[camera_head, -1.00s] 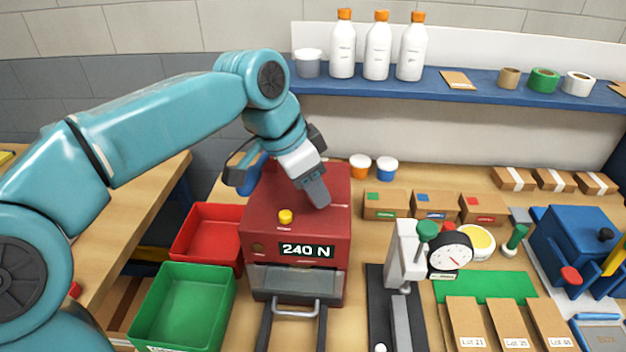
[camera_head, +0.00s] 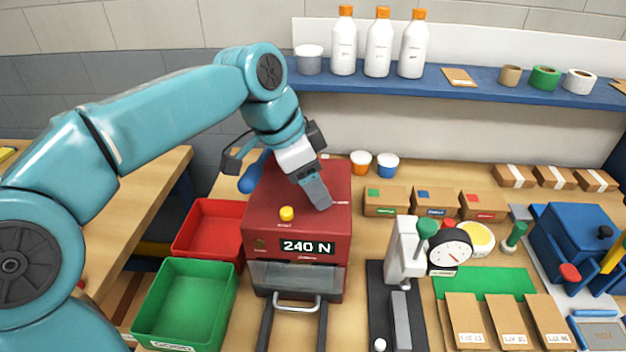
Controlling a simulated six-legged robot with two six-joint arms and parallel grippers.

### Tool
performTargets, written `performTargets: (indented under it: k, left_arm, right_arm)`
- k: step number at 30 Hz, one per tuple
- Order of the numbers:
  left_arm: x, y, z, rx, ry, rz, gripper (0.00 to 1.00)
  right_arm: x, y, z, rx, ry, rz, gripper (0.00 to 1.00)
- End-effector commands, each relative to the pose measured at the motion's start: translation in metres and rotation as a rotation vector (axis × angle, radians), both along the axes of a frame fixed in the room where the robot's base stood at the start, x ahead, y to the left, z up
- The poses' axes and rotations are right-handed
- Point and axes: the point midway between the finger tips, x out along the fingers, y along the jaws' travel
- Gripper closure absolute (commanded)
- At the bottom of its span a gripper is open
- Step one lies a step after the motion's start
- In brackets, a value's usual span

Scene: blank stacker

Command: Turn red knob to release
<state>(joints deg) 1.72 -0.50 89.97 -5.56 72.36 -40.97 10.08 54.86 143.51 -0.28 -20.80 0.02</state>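A red machine (camera_head: 262,219) stands on the bench, with a yellow button (camera_head: 287,213) on top and a "240 N" display (camera_head: 307,246) on its front. My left gripper (camera_head: 319,195) points down at the right rear of the machine's top. Its fingers look close together, but whether they grip something is hidden. No red knob shows on the machine's top; the fingers cover part of it. A red knob (camera_head: 570,273) shows on the blue device (camera_head: 570,235) at the right, far from the gripper. My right gripper is not in view.
A red bin (camera_head: 190,238) and a green bin (camera_head: 160,290) stand left of the machine. A gauge stand (camera_head: 405,245) is to its right. Small boxes (camera_head: 385,200) and two tubs (camera_head: 388,165) sit behind. A blue shelf (camera_head: 440,86) holds bottles.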

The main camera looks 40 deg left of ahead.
Motion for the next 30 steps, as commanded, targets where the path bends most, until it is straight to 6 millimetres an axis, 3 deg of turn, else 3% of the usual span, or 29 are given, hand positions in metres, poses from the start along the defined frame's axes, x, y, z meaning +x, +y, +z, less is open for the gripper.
performTargets:
  k: [11,14,24,30]
  left_arm:
    - [-0.002,0.002,0.008,-0.001,-0.001,0.001,0.39]
    - [-0.007,0.006,0.025,-0.001,-0.003,0.002,0.39]
    - [-0.035,0.026,0.108,0.0,-0.002,0.002,0.39]
    - [-0.046,0.034,0.141,-0.001,-0.001,0.001,0.39]
  right_arm:
    - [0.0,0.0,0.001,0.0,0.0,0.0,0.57]
    - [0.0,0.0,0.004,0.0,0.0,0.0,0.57]
    - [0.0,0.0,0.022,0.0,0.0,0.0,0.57]
    - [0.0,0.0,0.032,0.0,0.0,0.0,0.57]
